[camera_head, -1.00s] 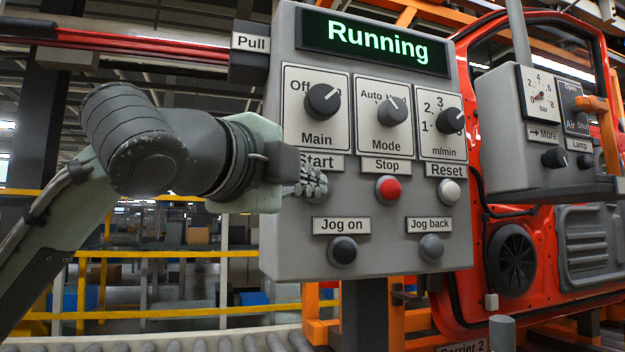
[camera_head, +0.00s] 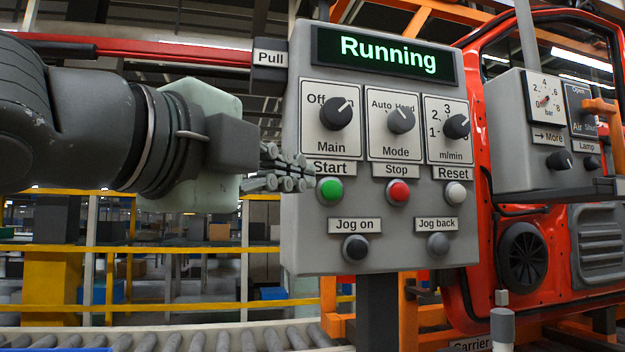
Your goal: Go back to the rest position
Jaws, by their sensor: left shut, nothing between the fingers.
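My left gripper (camera_head: 288,168) is shut and empty. Its fingertips are just left of the green Start button (camera_head: 329,190) and appear apart from it. My left arm comes in from the left edge. The grey control panel (camera_head: 380,262) stands in the middle, and its display (camera_head: 383,54) reads "Running" in green. The panel also has the Main knob (camera_head: 338,113), the Mode knob (camera_head: 401,120) and the m/min knob (camera_head: 456,126). The red Stop button (camera_head: 398,192) and white Reset button (camera_head: 455,194) sit below. My right gripper is not in view.
A smaller grey box (camera_head: 535,170) with a bar gauge and an Air knob stands at the right. Behind it is a red car door (camera_head: 480,285). A roller conveyor (camera_head: 200,342) runs along the bottom. A red bar (camera_head: 170,52) with a Pull label crosses the upper left.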

